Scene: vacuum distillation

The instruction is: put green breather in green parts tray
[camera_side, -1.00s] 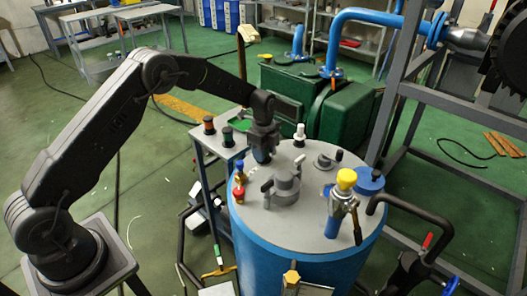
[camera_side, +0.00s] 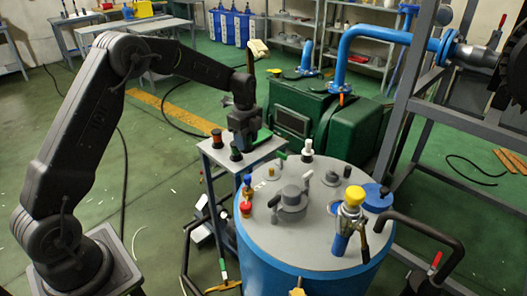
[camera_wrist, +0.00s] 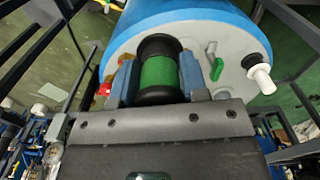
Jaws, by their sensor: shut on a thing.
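The green breather (camera_wrist: 158,73), a green cylinder with black ends, sits between the blue fingers of my gripper (camera_wrist: 158,82) in the wrist view. My gripper is shut on it. In the side view my gripper (camera_side: 243,144) hangs over the small grey table at the drum's far left. The green parts tray (camera_side: 264,136) shows as a green patch on that table, just right of my gripper and partly hidden by it. A dark cylinder (camera_side: 236,153) shows just left of the fingers. I cannot tell whether it is the held breather or another one.
An orange-topped black cylinder (camera_side: 216,139) stands on the small table (camera_side: 222,161). The blue drum (camera_side: 305,262), with valves and fittings on its grey lid, stands in front. A green pump (camera_side: 305,118) is behind. A grey frame rises at the right.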

